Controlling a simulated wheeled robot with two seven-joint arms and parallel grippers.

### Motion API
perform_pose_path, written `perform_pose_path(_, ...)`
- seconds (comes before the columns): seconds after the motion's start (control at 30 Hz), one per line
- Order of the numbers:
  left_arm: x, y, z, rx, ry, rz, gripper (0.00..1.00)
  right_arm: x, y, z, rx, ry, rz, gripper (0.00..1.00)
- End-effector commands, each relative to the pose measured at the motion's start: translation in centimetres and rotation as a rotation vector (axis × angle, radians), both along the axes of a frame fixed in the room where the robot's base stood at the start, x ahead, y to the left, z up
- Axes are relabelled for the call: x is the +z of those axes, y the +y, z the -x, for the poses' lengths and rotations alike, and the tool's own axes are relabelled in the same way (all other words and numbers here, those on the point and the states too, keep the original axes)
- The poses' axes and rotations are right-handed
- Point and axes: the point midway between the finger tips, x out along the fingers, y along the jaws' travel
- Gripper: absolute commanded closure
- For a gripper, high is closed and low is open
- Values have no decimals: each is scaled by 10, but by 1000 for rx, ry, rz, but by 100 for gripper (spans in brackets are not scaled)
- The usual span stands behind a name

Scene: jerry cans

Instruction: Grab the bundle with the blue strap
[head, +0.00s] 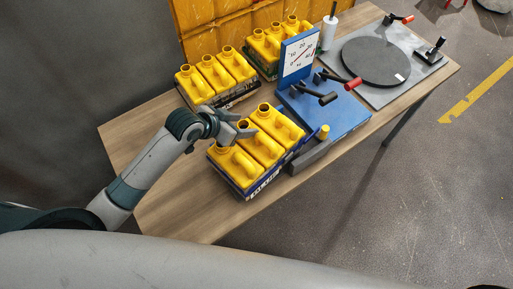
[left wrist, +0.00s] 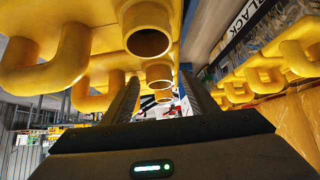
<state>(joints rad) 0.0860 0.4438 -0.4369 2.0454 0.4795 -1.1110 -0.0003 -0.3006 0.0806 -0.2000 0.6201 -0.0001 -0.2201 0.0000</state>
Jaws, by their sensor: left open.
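The bundle with the blue strap (head: 262,183) is nearest on the table: three yellow jerry cans (head: 276,126) in a row, with a blue band low on their side. My left gripper (head: 247,127) is open and empty at the upper left of this bundle, by the can necks. In the left wrist view, yellow cans and their round necks (left wrist: 150,42) show close ahead, beyond and between the open fingers (left wrist: 160,98). I cannot tell whether the fingers touch the cans. My right gripper is in neither view.
A blue scale (head: 330,119) is close on the right, a turntable (head: 375,62) beyond. Bare wood lies front left.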

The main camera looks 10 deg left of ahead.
Motion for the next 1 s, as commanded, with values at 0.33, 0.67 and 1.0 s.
perform_pose_path(0.33, 0, 0, 0, 0, 0, 0, 100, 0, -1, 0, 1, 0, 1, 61)
perform_pose_path(0.67, 3, 0, -1, 0, -3, 2, 100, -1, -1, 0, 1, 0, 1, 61)
perform_pose_path(1.0, 37, -1, -2, -2, -9, 2, 100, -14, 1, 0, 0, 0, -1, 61)
